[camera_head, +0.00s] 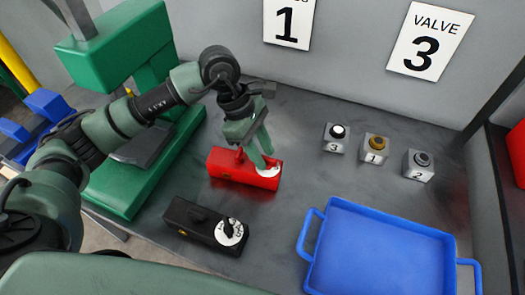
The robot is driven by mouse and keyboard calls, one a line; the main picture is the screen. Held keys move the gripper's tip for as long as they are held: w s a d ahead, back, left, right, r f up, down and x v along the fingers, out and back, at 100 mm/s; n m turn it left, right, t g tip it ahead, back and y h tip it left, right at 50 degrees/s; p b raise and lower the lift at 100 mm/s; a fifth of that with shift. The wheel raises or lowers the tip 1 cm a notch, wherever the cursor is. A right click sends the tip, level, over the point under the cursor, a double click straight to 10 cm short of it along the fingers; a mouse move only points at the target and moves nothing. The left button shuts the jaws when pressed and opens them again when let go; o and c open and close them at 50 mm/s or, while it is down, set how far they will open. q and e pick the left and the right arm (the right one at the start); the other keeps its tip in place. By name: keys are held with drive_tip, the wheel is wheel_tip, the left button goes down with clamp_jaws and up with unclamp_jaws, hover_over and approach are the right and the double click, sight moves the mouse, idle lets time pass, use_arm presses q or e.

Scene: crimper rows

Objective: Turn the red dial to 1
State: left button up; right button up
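A red box with a white dial face, the red dial (226,168), sits on the grey table in the head view. My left gripper (262,160) reaches down from above, with its fingertips at the white dial face on the box's right end. The fingers cover much of the dial, so its knob and setting are hidden. I cannot tell whether the fingers touch or grip the knob. My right gripper is not in view.
A black dial box (188,213) stands just in front. A blue tray (365,265) lies at front right. Three grey button blocks, numbered 3 (334,146), 1 (373,157) and 2 (415,174), stand behind it. A green machine (145,175) stands left.

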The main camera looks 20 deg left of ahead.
use_arm(q)
drive_tip(key=b+v, duration=0.2)
drive_tip(key=v, duration=0.5)
drive_tip(key=shift+r, duration=0.4)
drive_tip(key=shift+a, duration=0.15)
